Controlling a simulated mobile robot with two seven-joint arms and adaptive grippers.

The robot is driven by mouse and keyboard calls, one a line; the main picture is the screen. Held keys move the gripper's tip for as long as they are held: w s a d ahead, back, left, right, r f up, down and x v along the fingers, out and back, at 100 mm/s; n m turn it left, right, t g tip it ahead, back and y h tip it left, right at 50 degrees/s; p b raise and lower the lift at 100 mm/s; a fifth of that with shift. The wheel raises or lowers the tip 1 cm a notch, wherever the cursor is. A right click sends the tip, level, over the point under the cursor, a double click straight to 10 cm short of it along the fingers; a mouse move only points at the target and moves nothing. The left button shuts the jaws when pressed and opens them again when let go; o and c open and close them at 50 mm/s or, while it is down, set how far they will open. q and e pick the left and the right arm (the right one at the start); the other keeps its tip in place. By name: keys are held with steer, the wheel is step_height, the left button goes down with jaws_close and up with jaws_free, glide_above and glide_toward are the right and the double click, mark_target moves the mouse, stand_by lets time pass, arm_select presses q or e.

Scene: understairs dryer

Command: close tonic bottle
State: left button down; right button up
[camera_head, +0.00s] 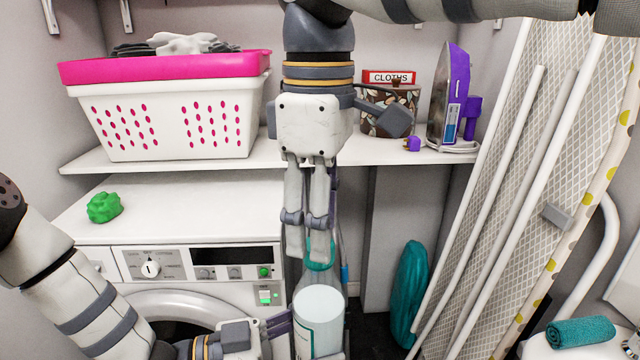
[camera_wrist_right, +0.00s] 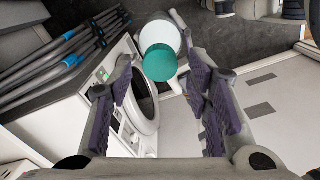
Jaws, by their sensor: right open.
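The tonic bottle (camera_head: 318,320) is clear with white contents and stands upright in front of the washer. My left gripper (camera_head: 290,335) is shut on its lower part, partly cut off by the bottom edge. The teal cap (camera_head: 320,266) shows above the bottle, partly hidden by my right fingers; I cannot tell whether it is seated on the neck. My right gripper (camera_head: 309,255) points straight down above the bottle. In the right wrist view its fingers (camera_wrist_right: 163,100) are open and apart, with the cap (camera_wrist_right: 159,63) beyond and between them, overlapping the white bottle (camera_wrist_right: 165,35).
The washer (camera_head: 190,262) is behind my left arm, with a green lump (camera_head: 104,207) on top. An ironing board (camera_head: 540,170) leans at right.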

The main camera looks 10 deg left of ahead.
steer(key=shift+f, duration=1.2)
jaws_close()
steer(key=shift+o, duration=0.7)
jaws_free()
step_height(320, 180, up, 12)
